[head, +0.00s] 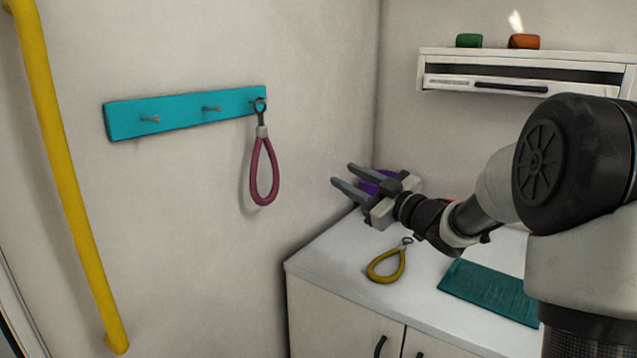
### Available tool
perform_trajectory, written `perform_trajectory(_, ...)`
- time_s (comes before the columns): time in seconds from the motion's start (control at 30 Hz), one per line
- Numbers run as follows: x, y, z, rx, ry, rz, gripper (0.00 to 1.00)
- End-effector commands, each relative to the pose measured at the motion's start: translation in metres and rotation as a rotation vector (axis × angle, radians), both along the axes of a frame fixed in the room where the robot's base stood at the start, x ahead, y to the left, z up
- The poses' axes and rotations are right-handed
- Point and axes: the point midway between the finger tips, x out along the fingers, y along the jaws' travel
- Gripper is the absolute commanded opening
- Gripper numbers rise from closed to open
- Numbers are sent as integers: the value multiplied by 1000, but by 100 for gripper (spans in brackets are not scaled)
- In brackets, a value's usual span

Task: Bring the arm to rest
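My gripper (345,177) is at the end of my arm, held above the white counter. Its two dark fingers point left toward the wall and are spread apart, with nothing seen between them. A pink loop lead (264,172) hangs by its metal ring from the right peg of the teal peg rail (180,116) on the wall. My gripper is to the right of the lead and apart from it.
A yellow loop lead (386,266) and a teal mat (488,291) lie on the white counter (330,254). A purple thing (374,184) is partly hidden behind my gripper. A yellow grab rail (62,190) is at left. A shelf (440,55) holds green and orange items.

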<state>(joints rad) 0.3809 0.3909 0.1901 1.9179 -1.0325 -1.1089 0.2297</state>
Motion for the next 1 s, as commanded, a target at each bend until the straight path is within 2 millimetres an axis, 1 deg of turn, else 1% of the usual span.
perform_trajectory(0.03,-2,-6,14,-45,36,-110,34)
perform_trajectory(0.1,-9,-27,21,-90,114,-277,34)
perform_trajectory(0.17,-24,-47,24,-113,193,-412,34)
perform_trajectory(0.2,-39,-60,24,-120,252,-495,34)
perform_trajectory(0.27,-68,-78,20,-120,348,-609,34)
perform_trajectory(0.3,-91,-88,15,-114,420,-676,34)
perform_trajectory(0.37,-131,-99,2,-97,538,-760,34)
perform_trajectory(0.4,-160,-103,-8,-82,621,-802,34)
perform_trajectory(0.47,-200,-104,-24,-63,735,-842,34)
perform_trajectory(0.5,-224,-101,-33,-53,804,-856,34)
perform_trajectory(0.57,-258,-96,-47,-40,896,-864,34)
perform_trajectory(0.6,-278,-91,-55,-34,951,-863,34)
perform_trajectory(0.67,-306,-84,-66,-25,1029,-855,34)
perform_trajectory(0.7,-323,-78,-73,-20,1076,-846,34)
perform_trajectory(0.77,-348,-70,-83,-15,1145,-828,34)
perform_trajectory(0.8,-364,-64,-89,-13,1190,-812,34)
perform_trajectory(0.87,-388,-54,-97,-10,1253,-786,34)
perform_trajectory(0.9,-391,-53,-78,-11,1267,-782,34)
perform_trajectory(0.93,-389,-54,-66,-12,1263,-786,34)
perform_trajectory(1.0,-388,-54,-48,-13,1263,-787,34)
